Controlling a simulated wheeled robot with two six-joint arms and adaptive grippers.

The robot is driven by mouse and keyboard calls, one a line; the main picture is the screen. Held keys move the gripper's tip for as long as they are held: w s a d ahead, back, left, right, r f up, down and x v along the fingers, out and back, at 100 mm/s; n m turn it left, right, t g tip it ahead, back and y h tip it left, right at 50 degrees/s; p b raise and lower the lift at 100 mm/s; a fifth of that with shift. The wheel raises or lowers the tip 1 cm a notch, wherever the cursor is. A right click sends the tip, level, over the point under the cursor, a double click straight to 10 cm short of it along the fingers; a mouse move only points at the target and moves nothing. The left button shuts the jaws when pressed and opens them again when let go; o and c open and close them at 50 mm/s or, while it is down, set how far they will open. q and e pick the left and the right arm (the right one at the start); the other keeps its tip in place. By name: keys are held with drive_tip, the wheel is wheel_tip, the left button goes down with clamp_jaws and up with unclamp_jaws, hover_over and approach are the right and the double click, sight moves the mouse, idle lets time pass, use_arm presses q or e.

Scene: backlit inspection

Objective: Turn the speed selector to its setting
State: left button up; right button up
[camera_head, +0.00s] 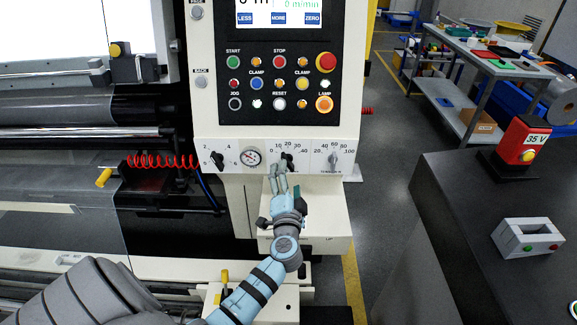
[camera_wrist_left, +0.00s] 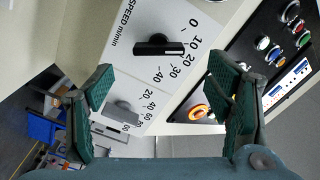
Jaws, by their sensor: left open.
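The speed selector is a black knob (camera_wrist_left: 158,45) on a white panel marked "SPEED m/min" with a scale from 0 to 40. The white line on its bar points to the right in the left wrist view, roughly between 10 and 20. In the head view the selector (camera_head: 288,161) is partly hidden behind my fingers. My left gripper (camera_head: 278,178) is open just in front of and below it. In the left wrist view the pads of my left gripper (camera_wrist_left: 161,75) are spread wide, with nothing between them; the knob lies beyond them. My right gripper is not in view.
A grey tension knob (camera_head: 333,160) sits to the right and another black knob (camera_head: 217,160) to the left, beside a pressure gauge (camera_head: 251,157). Above is a black panel of push-buttons (camera_head: 279,85). A red coiled hose (camera_head: 163,161) hangs at the left.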

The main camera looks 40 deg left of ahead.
sight(289, 166)
use_arm(q)
drive_tip(key=x, duration=0.5)
drive_tip(key=shift+w+a+f, duration=0.1)
drive_tip(key=shift+w+a, duration=0.1)
drive_tip(key=shift+w, duration=0.1)
drive_tip(key=shift+c, duration=0.2)
drive_tip(key=c, duration=1.1)
drive_tip(key=shift+m, duration=0.3)
drive_tip(key=shift+f+m, duration=0.15)
drive_tip(key=shift+m, duration=2.45)
